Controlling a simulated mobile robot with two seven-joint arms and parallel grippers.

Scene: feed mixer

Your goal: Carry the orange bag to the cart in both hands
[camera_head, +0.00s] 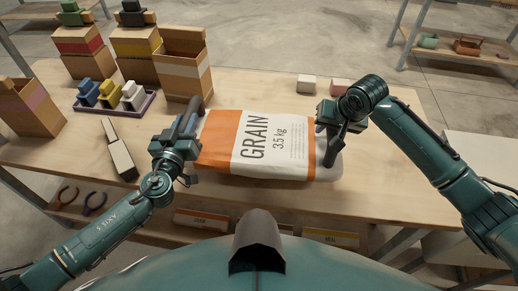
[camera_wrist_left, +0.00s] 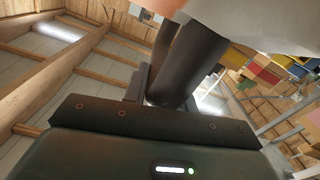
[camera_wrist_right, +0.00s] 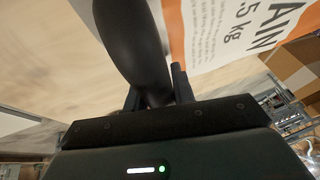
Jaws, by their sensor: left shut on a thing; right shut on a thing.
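The orange and white bag (camera_head: 272,143), printed GRAIN 3.5 kg, lies flat over the wooden table, label facing up. Whether it touches the tabletop is hard to tell. My left gripper (camera_head: 190,140) is at its left end and my right gripper (camera_head: 331,140) at its right end, both shut on the bag. The grip points are partly hidden by the dark fingers. The bag also fills the top of the left wrist view (camera_wrist_left: 255,22) and the upper right of the right wrist view (camera_wrist_right: 215,35). No cart can be made out for sure.
Cardboard boxes (camera_head: 184,75) and a purple tray (camera_head: 118,112) of colored blocks stand on the table (camera_head: 400,180) at the left. Two small blocks (camera_head: 306,84) lie behind the bag. A pale surface (camera_head: 485,160) stands beyond my right arm. A shelf (camera_head: 465,48) is at upper right.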

